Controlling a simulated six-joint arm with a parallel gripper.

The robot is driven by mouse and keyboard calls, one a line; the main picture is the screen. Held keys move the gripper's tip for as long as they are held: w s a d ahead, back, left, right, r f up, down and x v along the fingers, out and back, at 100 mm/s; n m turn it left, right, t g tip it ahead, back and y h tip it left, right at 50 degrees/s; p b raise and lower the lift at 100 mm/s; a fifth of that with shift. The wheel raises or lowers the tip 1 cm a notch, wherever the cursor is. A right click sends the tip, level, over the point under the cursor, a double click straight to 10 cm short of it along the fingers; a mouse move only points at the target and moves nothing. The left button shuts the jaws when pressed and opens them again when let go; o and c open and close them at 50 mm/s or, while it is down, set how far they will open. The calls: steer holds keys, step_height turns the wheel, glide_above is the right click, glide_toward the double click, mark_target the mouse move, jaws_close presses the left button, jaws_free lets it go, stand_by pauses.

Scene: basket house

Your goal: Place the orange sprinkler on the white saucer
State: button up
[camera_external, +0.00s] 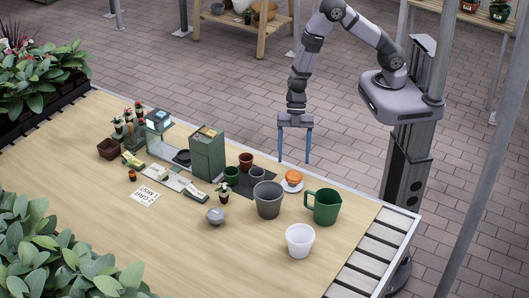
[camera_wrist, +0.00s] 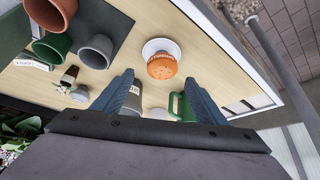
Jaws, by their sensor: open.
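The orange sprinkler (camera_external: 293,176) appears to rest upright on the small white saucer (camera_external: 291,187), near the table's back edge in the external view. In the wrist view the orange sprinkler (camera_wrist: 162,66) covers much of the white saucer (camera_wrist: 158,43), whose rim shows above it. My gripper (camera_external: 294,160) is open and empty, fingers pointing down just above the sprinkler. In the wrist view the fingertips of my gripper (camera_wrist: 158,81) are spread wide, with the sprinkler beyond the gap between them and not between the pads.
A grey pot (camera_external: 267,201), a green jug (camera_external: 325,207) and a white pot (camera_external: 299,241) stand in front of the saucer. Small pots (camera_external: 246,161) stand on a dark mat to its left, beside a green box (camera_external: 207,154). The table's front is mostly clear.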

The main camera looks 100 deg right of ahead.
steer(key=shift+v, duration=2.1)
steer(key=w+d+r+m+t+h, duration=0.4)
steer(key=w+d+r+m, duration=0.1)
steer(key=w+d+r, duration=0.15)
steer(key=s+d+r+m+g+h, duration=0.1)
steer(key=s+d+r+m+h, duration=0.3)
steer(key=s+d+m, duration=0.15)
steer(key=s+a+m+g+y, duration=0.1)
steer(key=s+a+m+g, duration=0.1)
steer(key=s, duration=0.6)
steer(key=s+a+r+m+g+y, duration=0.1)
steer(key=s+a+m+g, duration=0.1)
steer(key=s, duration=0.6)
steer(key=shift+s+a+r+g, duration=0.3)
steer(key=shift+a+r+g, duration=0.1)
steer(key=shift+a, duration=0.1)
